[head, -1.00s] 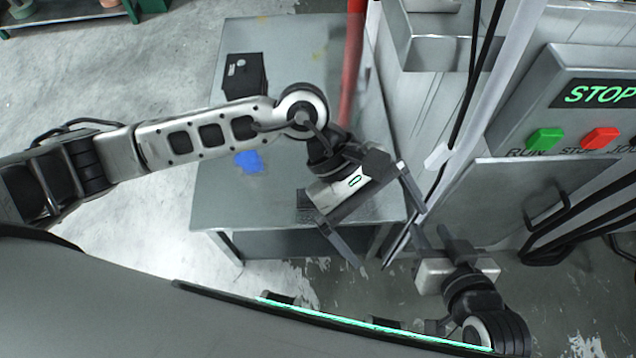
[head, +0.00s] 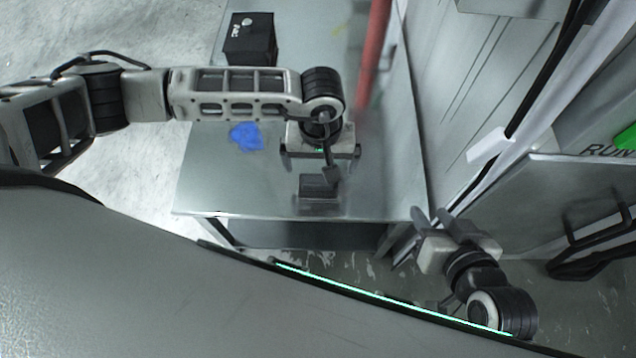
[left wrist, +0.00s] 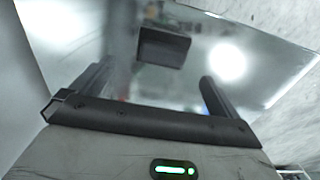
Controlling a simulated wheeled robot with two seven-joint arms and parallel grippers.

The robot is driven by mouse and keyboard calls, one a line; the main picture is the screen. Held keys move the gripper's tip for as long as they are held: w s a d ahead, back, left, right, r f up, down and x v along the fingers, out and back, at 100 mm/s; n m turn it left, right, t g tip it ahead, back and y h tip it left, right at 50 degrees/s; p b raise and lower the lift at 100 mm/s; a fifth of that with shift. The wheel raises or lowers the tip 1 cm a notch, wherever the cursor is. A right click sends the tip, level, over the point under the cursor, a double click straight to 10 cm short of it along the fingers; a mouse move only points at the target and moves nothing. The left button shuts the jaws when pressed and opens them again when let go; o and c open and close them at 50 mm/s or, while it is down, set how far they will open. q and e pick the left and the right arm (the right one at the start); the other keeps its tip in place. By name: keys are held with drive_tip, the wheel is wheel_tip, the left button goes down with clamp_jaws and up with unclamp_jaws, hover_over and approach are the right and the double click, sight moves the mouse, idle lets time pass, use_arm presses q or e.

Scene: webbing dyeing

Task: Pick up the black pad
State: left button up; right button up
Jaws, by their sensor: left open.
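The black pad (head: 318,187) lies flat on the grey metal table (head: 207,190), near its front edge. It is a small dark rectangle; in the left wrist view the pad (left wrist: 163,48) shows beyond my fingers, roughly between their lines. My left gripper (head: 320,158) is over the table just behind the pad and points down. Its two fingers (left wrist: 153,80) are spread with nothing between them, apart from the pad. My right gripper (head: 434,216) hangs low right of the table, away from the pad; its finger gap is unclear.
A black box (head: 249,42) stands at the table's back left. A blue patch (head: 246,137) lies left of my left gripper. A red upright pole (head: 374,45) rises behind it to the right. A metal machine with a door (head: 545,205) fills the right side.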

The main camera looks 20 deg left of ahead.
sight(318, 175)
use_arm(q)
drive_tip(key=f, duration=0.3)
drive_tip(key=f+b, duration=0.1)
drive_tip(key=f, duration=0.1)
drive_tip(key=shift+w+a+f, duration=0.1)
drive_tip(key=shift+a+f, duration=0.1)
drive_tip(key=shift+f, duration=0.35)
drive_tip(key=c, duration=1)
use_arm(e)
drive_tip(key=shift+w+a+f+g, duration=0.1)
drive_tip(key=shift+a+f+g, duration=0.05)
drive_tip(key=shift+f, duration=0.4)
drive_tip(key=shift+w+a+f+g, duration=0.1)
drive_tip(key=shift+a+f+g, duration=0.05)
drive_tip(key=shift+f, duration=0.35)
